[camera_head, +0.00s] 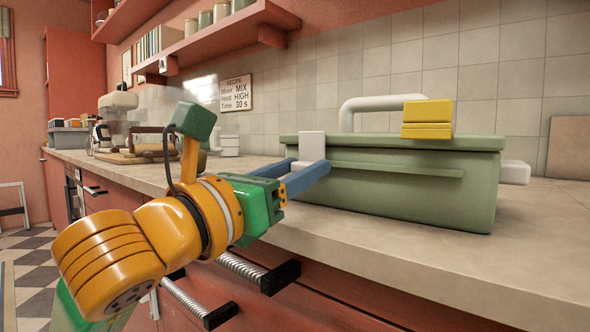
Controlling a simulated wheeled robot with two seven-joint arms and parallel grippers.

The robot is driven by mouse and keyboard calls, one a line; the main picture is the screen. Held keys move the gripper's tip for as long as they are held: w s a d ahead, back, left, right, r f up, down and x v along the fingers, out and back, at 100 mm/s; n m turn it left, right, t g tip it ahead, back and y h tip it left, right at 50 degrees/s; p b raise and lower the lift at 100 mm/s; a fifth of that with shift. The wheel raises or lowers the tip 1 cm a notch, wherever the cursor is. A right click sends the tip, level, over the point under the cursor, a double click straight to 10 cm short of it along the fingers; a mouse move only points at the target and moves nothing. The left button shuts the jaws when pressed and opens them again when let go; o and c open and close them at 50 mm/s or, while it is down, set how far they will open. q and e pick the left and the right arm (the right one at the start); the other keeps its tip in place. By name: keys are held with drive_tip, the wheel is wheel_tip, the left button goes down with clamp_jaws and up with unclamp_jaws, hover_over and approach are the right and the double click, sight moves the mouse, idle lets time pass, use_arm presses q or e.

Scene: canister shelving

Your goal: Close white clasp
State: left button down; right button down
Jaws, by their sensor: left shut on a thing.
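A green box (410,195) with a green lid (380,143) stands on the counter. A white clasp (312,146) is at the left part of its front, upright by the lid's edge. My left gripper (308,168) comes in from the left, and its blue fingers are shut on the lower part of this clasp. The fingers hide where the clasp meets the box. Another white piece (515,172) sticks out at the box's right end. A white handle (375,103) arches over the lid. My right gripper is not in view.
The beige counter (440,265) is bare in front of the box. Drawer handles (258,271) jut out below my left arm. A tiled wall (480,60) stands close behind, and a shelf (220,35) hangs above left.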

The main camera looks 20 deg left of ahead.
use_arm(q)
drive_tip(key=c, duration=0.5)
unclamp_jaws()
drive_tip(key=shift+w+f, duration=0.1)
drive_tip(key=shift+f, duration=0.05)
drive_tip(key=shift+c, duration=0.2)
drive_tip(key=shift+o, duration=1.1)
drive_tip(key=shift+w+d, duration=0.15)
drive_tip(key=shift+w, duration=0.1)
drive_tip(key=shift+s, duration=0.1)
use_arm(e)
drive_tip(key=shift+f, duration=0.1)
use_arm(q)
drive_tip(key=shift+s+a+f, duration=0.1)
drive_tip(key=shift+s+a, duration=0.1)
drive_tip(key=shift+s, duration=0.2)
drive_tip(key=b+v, duration=0.1)
drive_tip(key=v, duration=0.5)
drive_tip(key=shift+s, duration=0.15)
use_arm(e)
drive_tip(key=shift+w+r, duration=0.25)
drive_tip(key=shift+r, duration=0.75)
